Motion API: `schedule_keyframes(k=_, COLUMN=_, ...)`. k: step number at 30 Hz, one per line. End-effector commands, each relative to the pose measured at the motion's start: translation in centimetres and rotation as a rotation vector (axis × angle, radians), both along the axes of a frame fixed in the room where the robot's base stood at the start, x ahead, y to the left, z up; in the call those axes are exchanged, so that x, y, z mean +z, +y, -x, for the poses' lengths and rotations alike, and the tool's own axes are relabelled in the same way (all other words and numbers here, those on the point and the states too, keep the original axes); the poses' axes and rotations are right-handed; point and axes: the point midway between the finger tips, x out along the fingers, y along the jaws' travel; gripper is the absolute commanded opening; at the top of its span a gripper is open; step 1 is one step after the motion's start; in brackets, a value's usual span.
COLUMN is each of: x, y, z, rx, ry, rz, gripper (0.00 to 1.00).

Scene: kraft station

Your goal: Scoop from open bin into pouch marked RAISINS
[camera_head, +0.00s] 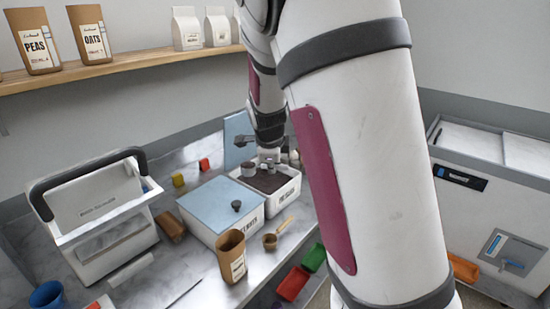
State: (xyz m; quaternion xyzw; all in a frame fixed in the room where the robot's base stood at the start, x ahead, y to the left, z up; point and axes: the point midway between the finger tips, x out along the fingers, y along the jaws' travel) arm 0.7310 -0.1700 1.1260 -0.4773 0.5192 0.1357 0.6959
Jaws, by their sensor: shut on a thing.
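The open white bin (284,203) stands on the counter, with dark contents (273,181) inside. My gripper (266,163) is low over this bin, partly hidden by my own arm. It is shut on what looks like a small grey scoop (248,170), whose cup is at the bin's back left, at or just above the contents. I cannot tell whether the cup is filled. A brown open-topped pouch (231,258) stands upright at the counter front; its label is too small to read.
A blue-lidded bin (215,203) adjoins the open one; a blue panel (237,137) leans behind. A wooden-handled scoop (271,241) lies beside the pouch. A white caddy (103,215) stands left. Red (292,284) and green (314,258) trays are at the front edge. PEAS (34,42) and OATS (90,35) pouches stand on the shelf.

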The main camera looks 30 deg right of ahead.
Motion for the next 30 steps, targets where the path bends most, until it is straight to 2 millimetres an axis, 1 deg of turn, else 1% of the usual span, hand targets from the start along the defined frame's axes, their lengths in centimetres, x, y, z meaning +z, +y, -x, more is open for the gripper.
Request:
schedule_keyframes(k=3, x=0.2, y=0.6, z=0.9, rx=0.008, ry=0.001, rz=0.0, gripper=0.0)
schedule_keyframes(k=30, x=0.0, y=5.3, z=6.6, rx=0.066, ry=0.001, rz=0.0, gripper=0.0)
